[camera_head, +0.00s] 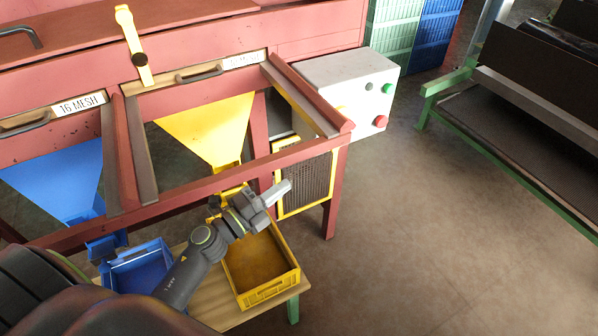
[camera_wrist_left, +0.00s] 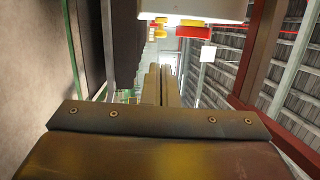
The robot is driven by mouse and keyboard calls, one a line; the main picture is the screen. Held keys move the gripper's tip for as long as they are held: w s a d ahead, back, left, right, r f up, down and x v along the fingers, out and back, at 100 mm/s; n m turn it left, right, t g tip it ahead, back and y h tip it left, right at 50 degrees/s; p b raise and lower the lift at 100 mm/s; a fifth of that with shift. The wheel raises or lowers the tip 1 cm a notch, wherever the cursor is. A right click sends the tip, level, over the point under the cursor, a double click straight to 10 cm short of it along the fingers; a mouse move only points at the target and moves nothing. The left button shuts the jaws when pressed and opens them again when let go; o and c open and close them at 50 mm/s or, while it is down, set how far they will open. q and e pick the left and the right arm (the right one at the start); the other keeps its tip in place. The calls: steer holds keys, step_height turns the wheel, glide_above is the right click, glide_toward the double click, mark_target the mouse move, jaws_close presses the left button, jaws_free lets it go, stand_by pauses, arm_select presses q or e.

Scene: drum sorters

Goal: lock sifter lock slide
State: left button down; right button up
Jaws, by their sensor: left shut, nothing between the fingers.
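The red sifter machine (camera_head: 180,200) fills the upper left of the head view. A yellow lever-like slide (camera_head: 130,35) with a dark pivot stands tilted on its front, between two drawer fronts. It is most likely the lock slide. My left gripper (camera_head: 283,190) is in front of the frame's lower rail, above the yellow crate and well below and right of the yellow slide. Its fingers are shut and empty, and they also show in the left wrist view (camera_wrist_left: 160,85). My right gripper is not in view.
Blue (camera_head: 60,180) and yellow (camera_head: 208,130) funnels hang in the machine. Blue (camera_head: 143,270) and yellow (camera_head: 262,290) crates sit on a low wooden table (camera_head: 225,318). A pale control box (camera_head: 345,85) with a red button (camera_head: 381,121) is at the right.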

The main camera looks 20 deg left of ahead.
arm_select(q)
steer(key=p+x, duration=0.2)
steer(key=x, duration=1.1)
steer(key=shift+d, duration=0.1)
steer(key=x, duration=0.3)
steer(key=d+x, duration=0.1)
steer(key=shift+w+d+f, duration=0.1)
steer(key=shift+w+f, duration=0.05)
steer(key=shift+f, duration=0.05)
